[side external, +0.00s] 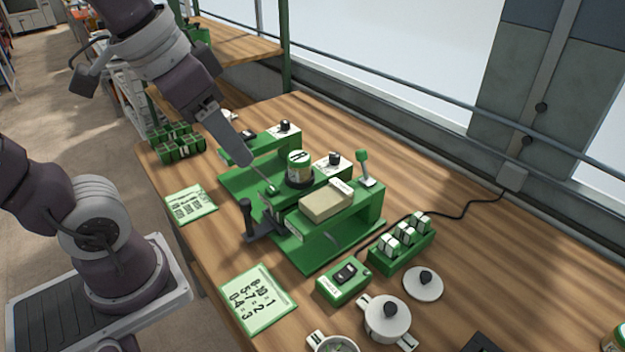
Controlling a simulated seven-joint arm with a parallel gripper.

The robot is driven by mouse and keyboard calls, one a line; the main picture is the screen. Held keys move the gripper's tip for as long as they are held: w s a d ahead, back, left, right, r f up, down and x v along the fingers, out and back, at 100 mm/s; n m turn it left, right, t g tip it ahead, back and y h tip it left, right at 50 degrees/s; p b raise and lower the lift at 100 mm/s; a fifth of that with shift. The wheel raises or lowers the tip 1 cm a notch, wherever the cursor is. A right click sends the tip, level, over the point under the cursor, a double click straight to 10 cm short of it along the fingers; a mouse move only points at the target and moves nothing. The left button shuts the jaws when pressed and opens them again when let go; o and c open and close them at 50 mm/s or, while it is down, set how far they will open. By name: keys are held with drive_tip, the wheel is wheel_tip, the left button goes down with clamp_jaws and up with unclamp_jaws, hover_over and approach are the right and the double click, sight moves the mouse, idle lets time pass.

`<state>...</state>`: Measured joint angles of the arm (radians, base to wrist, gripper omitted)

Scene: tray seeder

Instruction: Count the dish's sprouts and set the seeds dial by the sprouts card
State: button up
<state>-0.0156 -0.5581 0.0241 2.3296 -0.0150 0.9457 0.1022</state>
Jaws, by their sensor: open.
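The sprouts card appears to be the green-edged card (257,301) at the front left, with lines reading 8-10=1, 5-7=2, 0-4=3. A white dish (322,338) with some green inside is cut off by the bottom edge, so its sprouts cannot be counted. The green seeder (322,238) has two dark-knobbed dials on white plates, one at the back (285,127) and one near the middle (334,159); their labels are too small to tell which is seeds. My gripper (262,178) is open over the seeder's left part, partly hidden by its own link.
A lidded white pot (387,322) and a loose lid (424,284) are at the front right. A green switch box (342,284) and a rack of small packets (402,250) stand near the seeder. Another card (191,204) lies left. The table's right side is mostly clear.

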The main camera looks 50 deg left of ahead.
drive_tip(key=w+a+r+m+g, duration=0.1)
drive_tip(key=w+a+g, duration=0.15)
drive_tip(key=w, duration=0.95)
drive_tip(key=m+g, duration=0.2)
drive_tip(key=m, duration=0.2)
hover_over(334, 154)
wheel_tip(334, 154, down, 12)
drive_tip(key=shift+r, duration=0.25)
wheel_tip(334, 154, down, 7)
drive_tip(key=shift+r, duration=0.15)
drive_tip(key=shift+f, duration=0.25)
clamp_jaws()
